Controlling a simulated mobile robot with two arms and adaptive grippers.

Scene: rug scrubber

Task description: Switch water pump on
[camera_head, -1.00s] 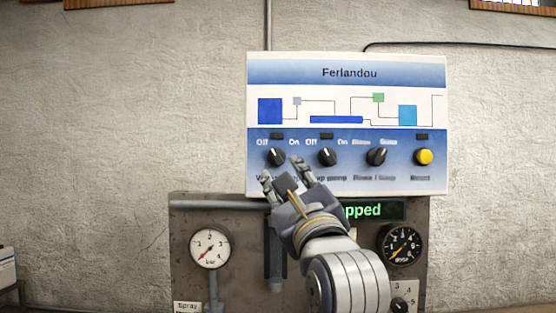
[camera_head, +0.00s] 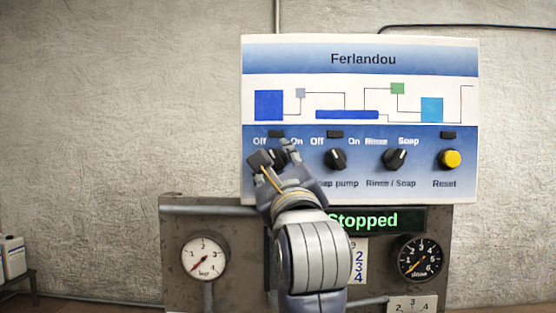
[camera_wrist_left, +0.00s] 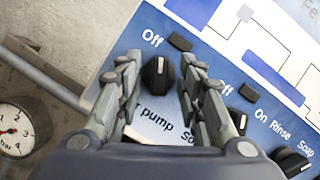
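The white and blue Ferlandou panel (camera_head: 360,88) hangs on the wall. Its leftmost black knob (camera_head: 279,157) is mostly behind my left gripper (camera_head: 274,154). In the left wrist view this knob (camera_wrist_left: 158,76) sits above a partly hidden label ending in "r pump". Its white mark points up, toward "Off". The fingers of my left gripper (camera_wrist_left: 160,70) are open, one on each side of the knob, with small gaps visible. The indicator above the knob (camera_head: 276,134) is dark. My right gripper is not in view.
To the right are the soap pump knob (camera_head: 335,159), the Rinse / Soap knob (camera_head: 395,159) and a yellow Reset button (camera_head: 449,159). A display (camera_head: 370,220) below reads "Stopped" in green. Gauges (camera_head: 204,257) and (camera_head: 419,258) flank the lower metal box.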

